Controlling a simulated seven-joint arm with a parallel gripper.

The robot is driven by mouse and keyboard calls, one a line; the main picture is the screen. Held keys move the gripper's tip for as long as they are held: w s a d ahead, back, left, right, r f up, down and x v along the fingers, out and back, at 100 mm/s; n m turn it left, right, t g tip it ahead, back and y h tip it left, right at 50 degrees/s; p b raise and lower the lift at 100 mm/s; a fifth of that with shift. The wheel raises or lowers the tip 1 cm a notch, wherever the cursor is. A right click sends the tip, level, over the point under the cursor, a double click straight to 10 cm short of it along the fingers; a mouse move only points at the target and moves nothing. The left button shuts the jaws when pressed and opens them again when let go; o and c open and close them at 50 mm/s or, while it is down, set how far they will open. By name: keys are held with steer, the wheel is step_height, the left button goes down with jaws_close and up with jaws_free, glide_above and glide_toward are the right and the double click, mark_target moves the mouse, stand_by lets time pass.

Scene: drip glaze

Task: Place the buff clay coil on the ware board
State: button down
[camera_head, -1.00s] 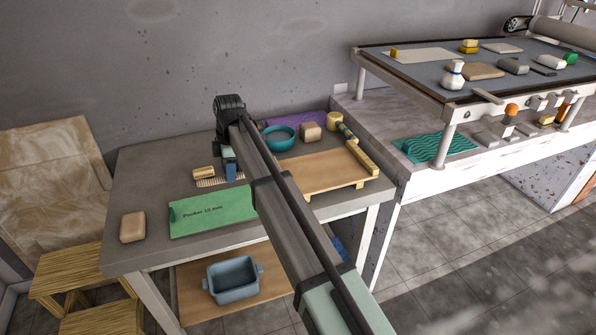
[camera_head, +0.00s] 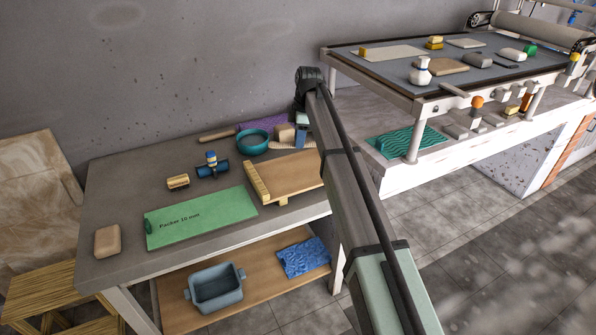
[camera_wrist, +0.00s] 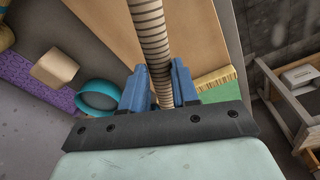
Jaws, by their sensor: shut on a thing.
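The buff clay coil (camera_wrist: 152,45), pale with dark ribs, is held between the blue fingers of my gripper (camera_wrist: 159,70) and extends away from them. The tan ware board (camera_wrist: 105,22) lies beneath the coil in the wrist view. In the head view the ware board (camera_head: 285,177) sits on the grey bench, its right part hidden by my arm. My gripper (camera_head: 301,131) is above the board's far side, with part of the coil (camera_head: 281,146) showing to its left. I cannot tell whether the coil touches the board.
A teal bowl (camera_head: 253,143) and buff block (camera_head: 285,132) stand behind the board. A green Packer board (camera_head: 200,218) lies left of it.

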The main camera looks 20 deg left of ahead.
mark_target(297, 170)
steer(key=shift+w+a+f, duration=0.1)
steer(key=shift+w+a, duration=0.1)
steer(key=shift+w, duration=0.05)
steer(key=shift+s+f, duration=0.1)
steer(key=shift+f, duration=4.7)
steer(key=shift+f, duration=0.2)
steer(key=c, duration=0.8)
jaws_free()
steer(key=shift+c, duration=0.2)
steer(key=r, duration=0.4)
steer(key=d+r, duration=0.1)
steer(key=r, duration=0.7)
steer(key=shift+w+d+r, duration=0.15)
steer(key=shift+w, duration=0.15)
